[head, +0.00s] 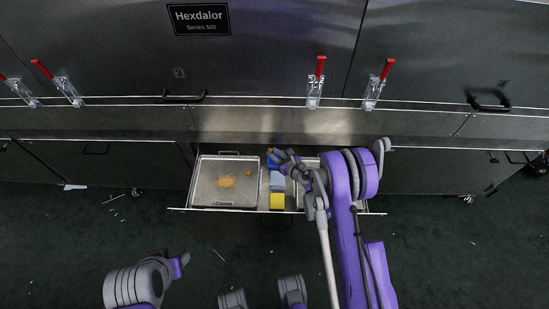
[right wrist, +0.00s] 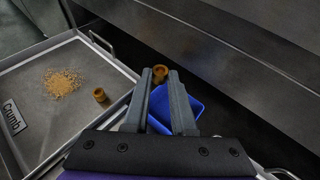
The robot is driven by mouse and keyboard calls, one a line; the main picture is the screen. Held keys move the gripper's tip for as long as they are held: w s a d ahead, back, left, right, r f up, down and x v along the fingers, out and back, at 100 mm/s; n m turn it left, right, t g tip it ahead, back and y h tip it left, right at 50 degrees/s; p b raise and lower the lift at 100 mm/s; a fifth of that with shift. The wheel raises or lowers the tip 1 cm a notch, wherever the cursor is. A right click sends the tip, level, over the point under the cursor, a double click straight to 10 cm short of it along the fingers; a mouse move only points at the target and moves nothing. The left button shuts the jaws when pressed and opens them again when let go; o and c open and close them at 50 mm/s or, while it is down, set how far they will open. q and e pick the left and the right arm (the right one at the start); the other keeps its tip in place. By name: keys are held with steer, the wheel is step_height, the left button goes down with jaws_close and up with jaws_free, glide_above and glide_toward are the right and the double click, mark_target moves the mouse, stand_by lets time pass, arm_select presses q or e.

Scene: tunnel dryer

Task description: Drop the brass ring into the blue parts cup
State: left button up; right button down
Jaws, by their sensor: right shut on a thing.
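The brass ring (right wrist: 160,72) is pinched between the fingertips of my right gripper (right wrist: 160,77) in the right wrist view. The blue parts cup (right wrist: 187,106) shows below and between the fingers, partly hidden by them; the ring appears at its far edge, and I cannot tell its height above it. In the head view my right gripper (head: 275,155) is over the open drawer beside the blue cup (head: 271,164), and the ring is too small to make out there. My left gripper is not in view.
A metal tray (head: 206,193) with crumbs and a small brass-coloured piece (right wrist: 99,94) lies left of the cup in the open drawer. A yellow box (head: 277,201) sits at the drawer's front. The dryer's steel front (head: 260,122) rises behind.

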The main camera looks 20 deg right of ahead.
steer(key=f, duration=0.3)
steer(key=shift+w+f, duration=0.2)
steer(key=shift+f, duration=0.05)
steer(key=shift+f+b, duration=0.5)
steer(key=shift+b, duration=0.25)
steer(key=c, duration=0.7)
jaws_free()
steer(key=shift+r, duration=0.1)
steer(key=shift+c, duration=0.2)
